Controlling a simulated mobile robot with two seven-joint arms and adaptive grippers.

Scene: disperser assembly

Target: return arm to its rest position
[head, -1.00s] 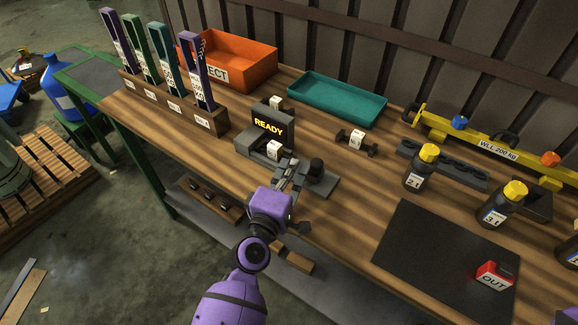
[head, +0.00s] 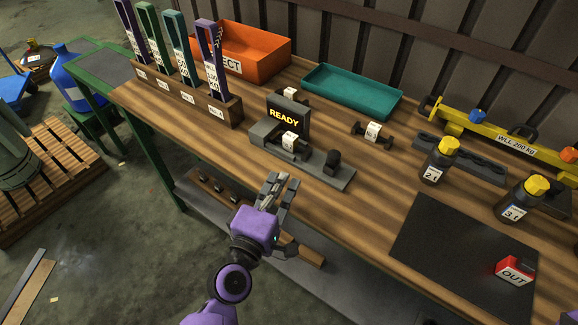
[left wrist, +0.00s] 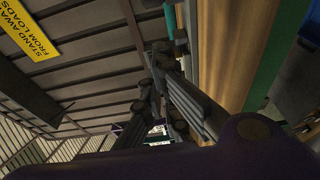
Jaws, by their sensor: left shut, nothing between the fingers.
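My left arm is purple, and its gripper (head: 277,187) is at the front edge of the workbench (head: 345,215) in the head view, in front of the grey station with the READY display (head: 284,115). Its fingers are together with nothing between them. The fingers (left wrist: 175,100) also show in the left wrist view, close to the bench edge. A small dumbbell-like part with a white label (head: 290,142) sits on the station, apart from the gripper. My right gripper is in neither view.
An orange bin (head: 243,62) and a teal tray (head: 350,93) stand at the back. A rack (head: 185,95) holds several coloured uprights at the left. Black bottles with yellow caps (head: 439,160), a dark mat (head: 455,245) and a red OUT block (head: 514,272) are at the right. Open floor lies front left.

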